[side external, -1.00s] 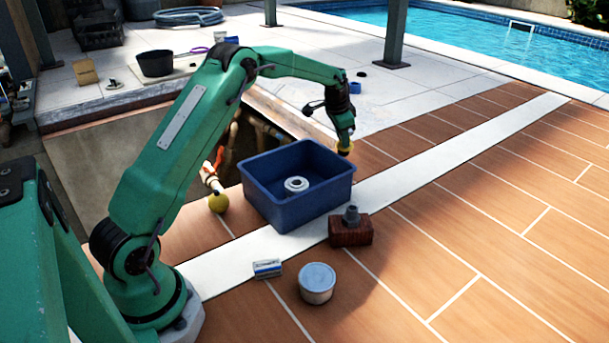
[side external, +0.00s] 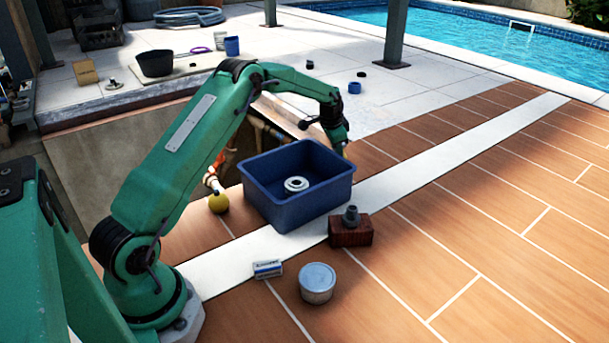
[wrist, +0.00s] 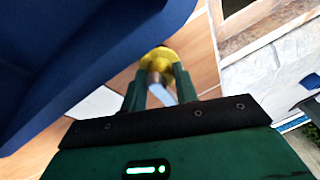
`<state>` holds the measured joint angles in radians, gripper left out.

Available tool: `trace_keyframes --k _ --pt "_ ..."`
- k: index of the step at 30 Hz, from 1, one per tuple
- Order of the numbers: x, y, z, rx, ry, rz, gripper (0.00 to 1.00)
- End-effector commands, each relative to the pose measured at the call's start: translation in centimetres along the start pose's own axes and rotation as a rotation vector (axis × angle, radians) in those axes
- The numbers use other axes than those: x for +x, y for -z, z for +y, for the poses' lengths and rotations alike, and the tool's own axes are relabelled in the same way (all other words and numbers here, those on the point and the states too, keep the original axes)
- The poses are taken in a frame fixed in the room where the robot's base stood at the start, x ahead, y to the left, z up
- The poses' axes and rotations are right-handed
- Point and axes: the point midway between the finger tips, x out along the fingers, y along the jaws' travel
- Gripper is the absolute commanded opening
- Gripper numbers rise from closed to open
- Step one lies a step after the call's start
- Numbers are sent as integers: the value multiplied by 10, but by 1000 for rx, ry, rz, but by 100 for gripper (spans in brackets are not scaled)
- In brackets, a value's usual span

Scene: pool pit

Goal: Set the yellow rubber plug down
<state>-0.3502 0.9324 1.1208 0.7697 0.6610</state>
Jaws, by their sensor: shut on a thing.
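The yellow rubber plug (wrist: 158,57) is between my fingertips in the wrist view. My gripper (wrist: 160,80) is shut on it. In the side view my gripper (side external: 337,143) points down just behind the back right of the blue bin (side external: 290,212). The bin's rim hides the plug and the fingertips there. The plug is low over the orange tile; whether it touches the floor I cannot tell. The bin wall also fills the upper left of the wrist view (wrist: 60,60), close to my gripper.
A white ring-shaped part (side external: 296,184) lies in the bin. A brick with a grey fitting (side external: 350,232), a white tub (side external: 317,283) and a small box (side external: 267,268) stand in front. A yellow ball (side external: 218,203) sits left, by the open pit (side external: 110,160).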

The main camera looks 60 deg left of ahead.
Motion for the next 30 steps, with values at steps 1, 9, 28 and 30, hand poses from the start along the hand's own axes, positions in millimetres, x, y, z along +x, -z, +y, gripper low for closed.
trace_keyframes --k 1,9,28,30 --pt "1 0 0 0 0 0 0" --pt "2 -1 1 0 -1 -1 53" --pt "-16 0 0 0 1 2 54" --pt "-24 0 0 0 1 1 54"
